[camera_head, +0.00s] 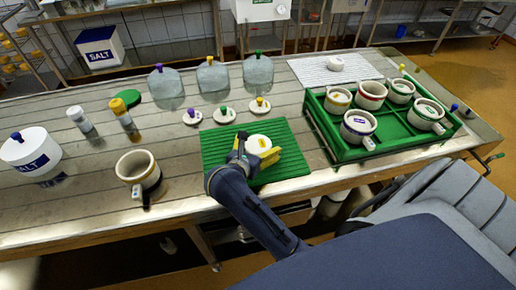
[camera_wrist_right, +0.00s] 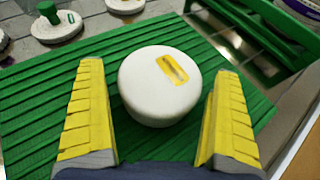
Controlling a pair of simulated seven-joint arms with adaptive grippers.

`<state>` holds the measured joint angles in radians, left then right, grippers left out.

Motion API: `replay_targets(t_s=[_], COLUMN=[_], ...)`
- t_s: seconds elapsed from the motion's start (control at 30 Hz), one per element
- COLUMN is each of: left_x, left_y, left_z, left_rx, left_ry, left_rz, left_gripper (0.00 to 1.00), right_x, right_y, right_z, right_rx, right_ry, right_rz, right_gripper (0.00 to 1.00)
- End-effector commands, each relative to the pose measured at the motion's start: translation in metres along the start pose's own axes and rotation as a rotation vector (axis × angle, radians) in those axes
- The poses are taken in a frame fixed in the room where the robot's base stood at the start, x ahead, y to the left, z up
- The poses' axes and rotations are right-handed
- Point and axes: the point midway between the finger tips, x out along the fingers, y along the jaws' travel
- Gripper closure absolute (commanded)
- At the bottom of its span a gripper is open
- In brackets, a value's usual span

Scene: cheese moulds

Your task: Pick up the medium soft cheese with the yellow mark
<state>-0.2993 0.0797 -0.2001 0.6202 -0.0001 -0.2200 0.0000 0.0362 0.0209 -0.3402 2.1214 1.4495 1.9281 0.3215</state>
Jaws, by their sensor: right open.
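The medium soft cheese is a round white cheese (camera_wrist_right: 150,92) with a yellow mark on top. It lies on the green ribbed mat (camera_wrist_right: 45,105). In the head view the cheese (camera_head: 258,141) sits near the middle of the mat (camera_head: 220,145), partly hidden by my gripper. My right gripper (camera_wrist_right: 158,110) is open, with one yellow finger on each side of the cheese and a gap at both sides. In the head view my right gripper (camera_head: 256,153) reaches over the mat from the front. My left gripper is not in view.
A green crate (camera_head: 340,150) with several cups stands right of the mat. Small lids with coloured knobs (camera_head: 223,115) lie behind it, with glass domes (camera_head: 212,80) farther back. A cream mug (camera_head: 138,172) stands to the left. Another white cheese (camera_head: 335,63) lies on a white ribbed mat.

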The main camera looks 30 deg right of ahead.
Motion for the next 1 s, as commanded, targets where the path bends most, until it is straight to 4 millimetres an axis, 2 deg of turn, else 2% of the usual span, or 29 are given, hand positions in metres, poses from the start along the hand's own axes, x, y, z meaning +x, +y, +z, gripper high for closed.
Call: replay_targets(t_s=[0.3, 0.67, 1.0], left_x=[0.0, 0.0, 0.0], left_y=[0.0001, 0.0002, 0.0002], left_z=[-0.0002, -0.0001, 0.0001], left_rx=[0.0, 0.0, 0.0], left_ry=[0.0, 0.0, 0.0], left_rz=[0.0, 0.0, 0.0], left_gripper=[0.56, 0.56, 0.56], right_x=[0.0041, 0.0039, 0.0032], right_y=[-0.0001, -0.0002, 0.0], right_z=[-0.0002, -0.0002, 0.0017], right_rx=[-0.001, -0.001, 0.001], right_ry=[0.001, 0.0, -0.001], right_rz=[0.0, 0.0, 0.0], right_gripper=[0.0, 0.41, 0.41])
